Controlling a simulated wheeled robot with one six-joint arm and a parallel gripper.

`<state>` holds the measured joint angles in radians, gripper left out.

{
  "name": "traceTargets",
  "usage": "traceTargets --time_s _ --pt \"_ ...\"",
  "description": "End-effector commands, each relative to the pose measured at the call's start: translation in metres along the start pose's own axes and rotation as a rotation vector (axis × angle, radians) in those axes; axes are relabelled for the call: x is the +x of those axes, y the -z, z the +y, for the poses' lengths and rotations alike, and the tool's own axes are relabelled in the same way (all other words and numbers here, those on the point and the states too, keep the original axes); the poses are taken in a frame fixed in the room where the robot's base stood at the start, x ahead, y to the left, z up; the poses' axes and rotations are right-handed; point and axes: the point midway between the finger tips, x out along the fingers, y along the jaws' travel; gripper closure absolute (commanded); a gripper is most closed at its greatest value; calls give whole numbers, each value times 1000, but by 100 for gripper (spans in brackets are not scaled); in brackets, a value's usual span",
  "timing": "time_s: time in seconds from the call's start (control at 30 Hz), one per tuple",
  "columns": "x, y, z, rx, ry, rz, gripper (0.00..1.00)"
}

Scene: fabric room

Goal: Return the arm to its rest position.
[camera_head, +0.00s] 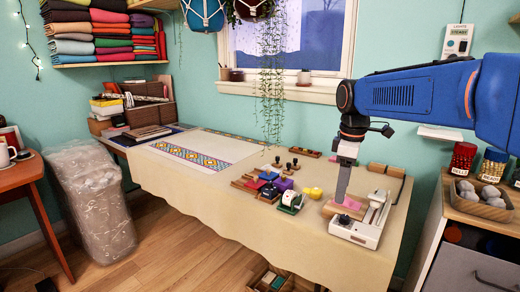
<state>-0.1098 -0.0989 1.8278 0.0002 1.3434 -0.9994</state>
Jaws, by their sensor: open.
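My blue arm reaches in from the right side of the picture over the table. Its wrist bends downward, and my gripper (343,192) points straight down over the right part of the table. The grey gripper is seen nearly edge-on, so the gap between its fingers is hard to see, but it is open. The fingertips are close to a small wooden block with a pink top (346,205); I cannot tell whether they touch it.
The cloth-covered table (225,195) holds a white machine (360,225), a green-and-white dispenser (291,202), a yellow item (313,192), several stamps and a patterned cloth (190,155). A trailing plant (271,70) hangs behind. A cabinet with jars (463,157) stands right.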

Motion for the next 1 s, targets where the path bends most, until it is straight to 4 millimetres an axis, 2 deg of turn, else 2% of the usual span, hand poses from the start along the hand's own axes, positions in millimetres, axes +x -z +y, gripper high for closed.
traceTargets --time_s 0.23,0.47,0.8,1.0 --pt "3 -42 -48 215 -57 41 40" --pt "18 -83 -98 453 -109 97 40" --pt "59 -137 -171 801 -169 200 40" --pt "89 -161 -206 981 -190 262 40"
